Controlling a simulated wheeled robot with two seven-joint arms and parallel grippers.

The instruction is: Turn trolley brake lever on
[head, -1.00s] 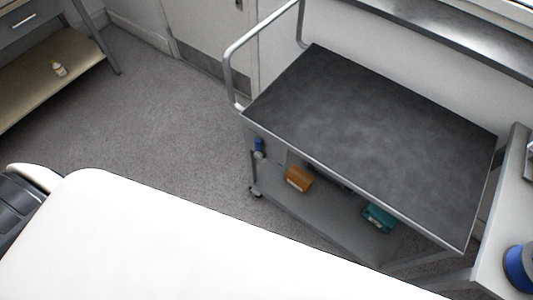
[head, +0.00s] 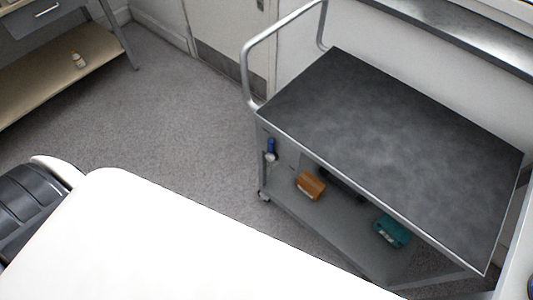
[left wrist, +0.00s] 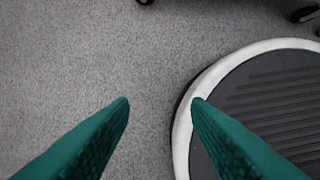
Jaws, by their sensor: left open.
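The trolley (head: 390,140) stands at the right in the head view, with a dark flat top and a bent tube handle (head: 246,75) at its left end. A small blue lever (head: 271,148) with a pale pivot below it sits on the trolley's left end, under the top, and points up. My left gripper (left wrist: 160,101) shows only in the left wrist view, as two green fingers spread apart with bare grey floor between them. It is open and empty, and not near the lever in any view. My right gripper is not in view.
An orange box (head: 310,185) and a teal box (head: 392,231) lie on the trolley's lower shelf. The grey floor (head: 170,120) between is clear. Dark wheels (left wrist: 304,14) show at the wrist view's top.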

